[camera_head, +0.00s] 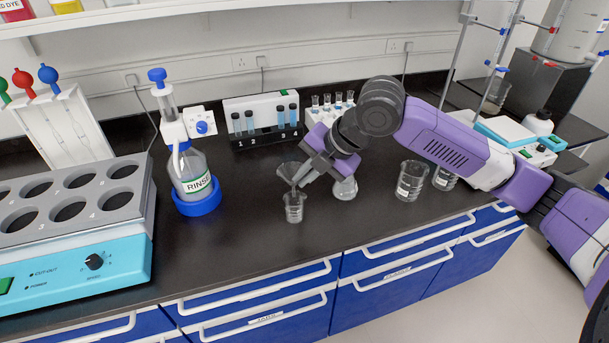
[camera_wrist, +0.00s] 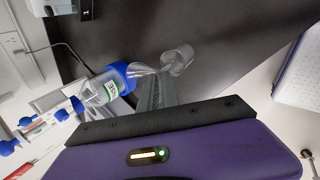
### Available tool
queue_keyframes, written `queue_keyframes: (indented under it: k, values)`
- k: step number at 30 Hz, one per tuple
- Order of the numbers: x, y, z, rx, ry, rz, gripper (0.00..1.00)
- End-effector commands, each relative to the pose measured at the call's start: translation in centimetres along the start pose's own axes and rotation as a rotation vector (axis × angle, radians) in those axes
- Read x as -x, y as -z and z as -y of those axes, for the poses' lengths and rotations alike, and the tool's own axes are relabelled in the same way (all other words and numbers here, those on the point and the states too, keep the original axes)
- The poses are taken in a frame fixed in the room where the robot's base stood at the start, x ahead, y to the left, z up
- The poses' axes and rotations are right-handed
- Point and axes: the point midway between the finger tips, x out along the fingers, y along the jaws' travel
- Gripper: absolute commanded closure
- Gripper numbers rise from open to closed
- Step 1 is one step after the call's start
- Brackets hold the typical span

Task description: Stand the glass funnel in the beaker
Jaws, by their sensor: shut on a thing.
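The clear glass funnel (camera_head: 288,171) is in my gripper (camera_head: 301,178), wide end up, close above a small glass beaker (camera_head: 294,210) on the black bench. Its stem points down toward the beaker's mouth; I cannot tell whether the stem is inside the rim. My gripper is shut on the funnel from the right side. In the wrist view the funnel (camera_wrist: 143,69) shows beyond the finger, beside the beaker (camera_wrist: 180,58), and the finger hides part of it.
A rinse bottle (camera_head: 195,175) with a blue base stands to the left. A flask (camera_head: 345,190) stands close on the right, under my wrist, with larger beakers (camera_head: 411,181) farther right. A vial rack (camera_head: 265,132) is behind. The bench front is clear.

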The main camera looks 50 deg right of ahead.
Motion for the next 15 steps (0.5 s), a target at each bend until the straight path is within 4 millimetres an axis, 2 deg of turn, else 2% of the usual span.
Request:
queue_keyframes:
  k: [15]
  values:
    - [-0.41, 0.00, 0.27, 0.000, 0.000, 0.000, 1.00]
